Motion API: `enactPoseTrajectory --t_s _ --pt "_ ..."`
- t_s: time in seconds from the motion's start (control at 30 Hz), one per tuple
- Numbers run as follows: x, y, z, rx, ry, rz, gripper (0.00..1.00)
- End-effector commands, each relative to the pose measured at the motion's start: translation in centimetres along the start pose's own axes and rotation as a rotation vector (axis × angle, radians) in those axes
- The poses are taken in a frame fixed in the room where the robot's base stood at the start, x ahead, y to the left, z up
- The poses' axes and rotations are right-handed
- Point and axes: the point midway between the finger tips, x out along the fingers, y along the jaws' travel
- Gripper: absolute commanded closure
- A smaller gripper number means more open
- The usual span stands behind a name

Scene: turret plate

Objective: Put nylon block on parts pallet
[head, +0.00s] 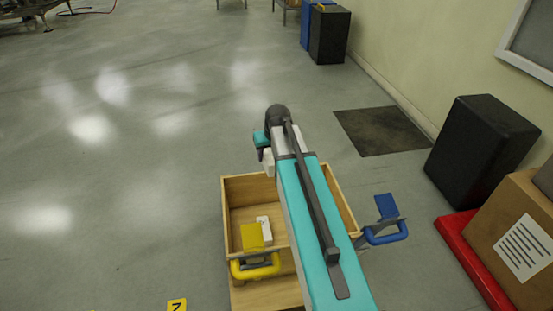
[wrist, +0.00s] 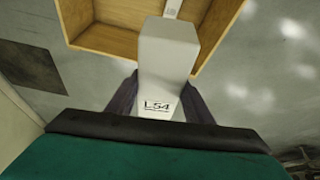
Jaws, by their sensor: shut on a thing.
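The white block, which I take for the nylon block (wrist: 167,55), is between the dark fingers of my gripper (wrist: 158,97). It has dark lettering on its near end. In the head view the white block (head: 268,164) shows beside the end of my arm, over the far left part of an open wooden box. My gripper also shows in the head view (head: 264,148), partly hidden by the arm. No parts pallet is clearly recognisable in either view.
The wooden box (head: 236,188) holds a small white piece (head: 263,225). A yellow-handled item (head: 254,267) and a blue-handled item (head: 384,234) sit at its sides. A cardboard box (head: 523,240), red base (head: 464,254) and black box (head: 480,148) stand right.

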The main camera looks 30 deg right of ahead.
Motion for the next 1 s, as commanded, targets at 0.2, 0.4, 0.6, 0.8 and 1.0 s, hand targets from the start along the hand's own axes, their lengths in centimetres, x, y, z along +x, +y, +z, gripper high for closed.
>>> enactPoseTrajectory --t_s 0.2,0.4,0.6,0.8,1.0 --pt "-5.8 -2.3 -2.2 -0.015 0.004 -0.006 0.92" --pt "-10.3 -4.2 -3.8 -0.029 0.004 -0.012 0.92" --pt "-14.8 -6.2 -5.2 -0.041 0.004 -0.016 0.92" --pt "-19.4 -8.0 -6.5 -0.053 0.005 -0.020 0.92" --pt "-23.9 -9.9 -7.7 -0.065 0.005 -0.025 0.92"
